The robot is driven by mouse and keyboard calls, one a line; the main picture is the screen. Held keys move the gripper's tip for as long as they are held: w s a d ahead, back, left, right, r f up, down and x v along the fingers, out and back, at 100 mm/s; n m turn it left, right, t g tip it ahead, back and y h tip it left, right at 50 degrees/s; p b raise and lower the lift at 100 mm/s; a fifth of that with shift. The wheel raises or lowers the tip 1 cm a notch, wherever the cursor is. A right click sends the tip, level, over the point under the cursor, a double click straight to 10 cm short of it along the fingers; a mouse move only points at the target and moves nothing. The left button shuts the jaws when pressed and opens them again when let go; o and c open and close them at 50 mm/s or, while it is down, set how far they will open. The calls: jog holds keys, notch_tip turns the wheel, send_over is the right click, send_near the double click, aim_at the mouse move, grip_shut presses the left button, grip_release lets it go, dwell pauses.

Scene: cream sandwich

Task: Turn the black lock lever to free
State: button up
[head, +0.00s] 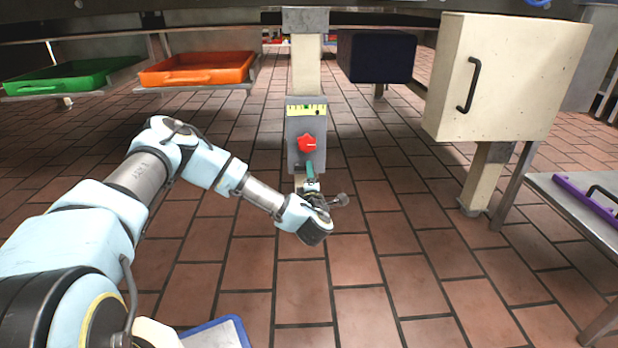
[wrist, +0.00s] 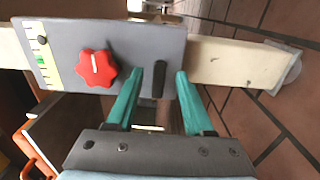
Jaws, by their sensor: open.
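A grey panel (head: 293,157) on a cream post carries a red knob (head: 307,143) and a yellow-green scale (head: 306,110). In the wrist view the panel (wrist: 120,35) lies sideways, with the red knob (wrist: 96,69) left of my gripper. The black lock lever (wrist: 159,79) shows as a short dark bar near the panel's end. My gripper (wrist: 159,74) is open, with one teal finger on each side of the lever and visible gaps between. Whether the tips touch the panel I cannot tell. In the head view my gripper (head: 310,166) covers the panel's lower end and hides the lever.
A green tray (head: 70,77) and an orange tray (head: 198,69) rest on shelves at left. A dark box (head: 376,56) and a cream cabinet with a black handle (head: 515,80) stand at right.

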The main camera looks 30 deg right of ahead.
jog(key=shift+b+x, duration=0.3)
jog(key=shift+x, duration=0.85)
grip_shut()
